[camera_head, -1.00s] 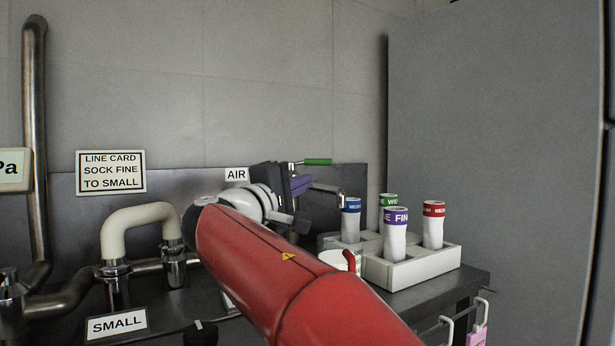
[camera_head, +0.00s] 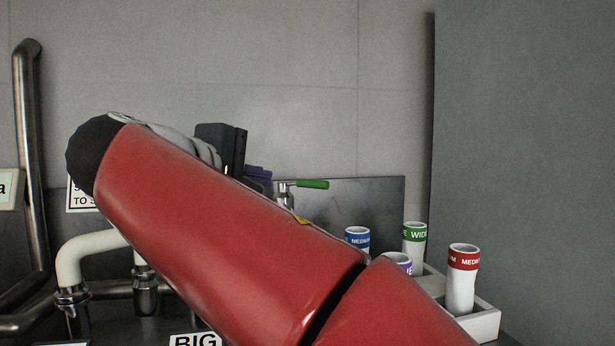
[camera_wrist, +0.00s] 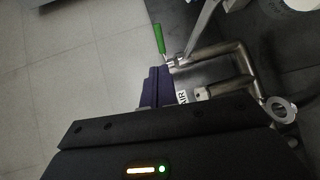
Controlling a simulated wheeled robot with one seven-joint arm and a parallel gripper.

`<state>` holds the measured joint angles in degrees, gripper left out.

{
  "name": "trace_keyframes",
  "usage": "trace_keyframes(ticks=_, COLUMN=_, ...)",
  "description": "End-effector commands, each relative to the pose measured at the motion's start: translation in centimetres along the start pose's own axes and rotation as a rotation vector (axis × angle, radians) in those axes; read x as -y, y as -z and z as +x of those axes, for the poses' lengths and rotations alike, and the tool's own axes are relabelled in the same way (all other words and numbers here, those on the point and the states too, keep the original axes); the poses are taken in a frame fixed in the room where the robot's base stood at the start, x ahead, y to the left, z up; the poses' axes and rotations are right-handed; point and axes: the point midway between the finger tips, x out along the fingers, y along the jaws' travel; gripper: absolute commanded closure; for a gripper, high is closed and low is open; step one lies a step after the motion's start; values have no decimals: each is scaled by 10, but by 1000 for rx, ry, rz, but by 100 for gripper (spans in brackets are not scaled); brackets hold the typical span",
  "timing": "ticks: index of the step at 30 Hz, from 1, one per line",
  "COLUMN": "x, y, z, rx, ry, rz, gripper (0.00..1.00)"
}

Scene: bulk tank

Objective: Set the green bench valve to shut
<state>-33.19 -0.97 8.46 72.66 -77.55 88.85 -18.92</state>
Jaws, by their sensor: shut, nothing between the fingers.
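The green bench valve handle (camera_head: 312,184) sticks out to the right from the top of a metal pipe fitting (camera_head: 285,196) in the head view. In the wrist view the green handle (camera_wrist: 160,39) lies just beyond my fingertips, beside the metal pipe. My gripper (camera_head: 258,173) has purple fingers and is just left of the valve, apart from the handle. In the wrist view my gripper (camera_wrist: 157,76) is shut and empty, its tips close to the base of the handle. My red arm hides much of the bench and the lower part of the valve pipe.
A white rack (camera_head: 486,322) at right holds several white tubes with coloured bands. A curved cream pipe (camera_head: 84,250) and a tall steel pipe (camera_head: 30,150) stand at left. A grey panel (camera_head: 530,150) rises at far right. Open floor (camera_wrist: 70,80) shows left of the bench.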

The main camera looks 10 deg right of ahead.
Motion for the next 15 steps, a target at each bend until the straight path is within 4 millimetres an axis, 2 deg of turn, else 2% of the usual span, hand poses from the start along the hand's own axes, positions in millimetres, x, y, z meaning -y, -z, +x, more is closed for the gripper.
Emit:
trace_keyframes(ticks=5, x=1, y=-1, z=24, rx=4, ry=1, rz=0, gripper=100)
trace_keyframes(ticks=15, x=0, y=-1, z=96, rx=5, ry=-1, rz=0, gripper=100)
